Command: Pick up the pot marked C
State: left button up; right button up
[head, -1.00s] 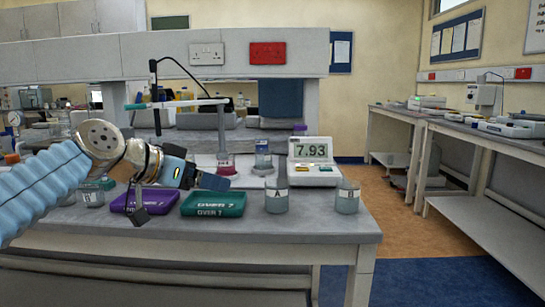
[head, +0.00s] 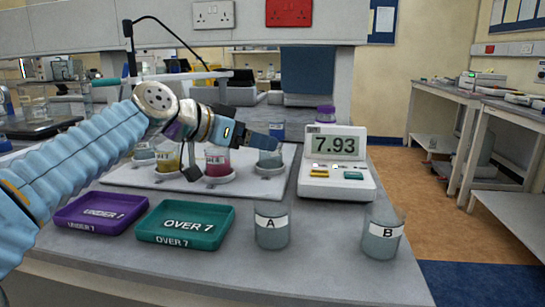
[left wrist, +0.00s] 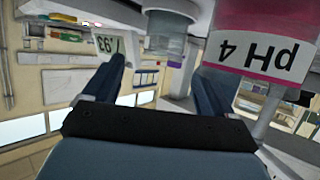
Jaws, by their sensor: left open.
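No pot with a letter C shows in these frames. Pot A (head: 271,227) and pot B (head: 382,234) are clear cups with white labels and greyish liquid, standing upright at the bench's front right. A pink-filled bottle (head: 217,169) stands on the white board behind them, and its pH 4 label shows upside down in the left wrist view (left wrist: 262,55). A clear vessel with pale liquid (head: 269,160) stands right of it, label unreadable. My left gripper (head: 236,158) is open and empty over the board near these vessels. It also shows in the left wrist view (left wrist: 158,80).
A purple UNDER 7 tray (head: 78,224) and a green OVER 7 tray (head: 165,238) lie empty at the front left. A meter reading 7.93 (head: 318,188) stands right of the white board (head: 140,177). A yellow-filled bottle (head: 170,163) stands on the board. The front edge is clear.

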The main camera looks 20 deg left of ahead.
pick_arm(q)
jog(key=x, duration=0.7)
jog(key=shift+w+f+p, duration=0.15)
jog(key=shift+w+p, duration=0.2)
jog(key=c, duration=1.2)
jog(key=shift+o, duration=0.2)
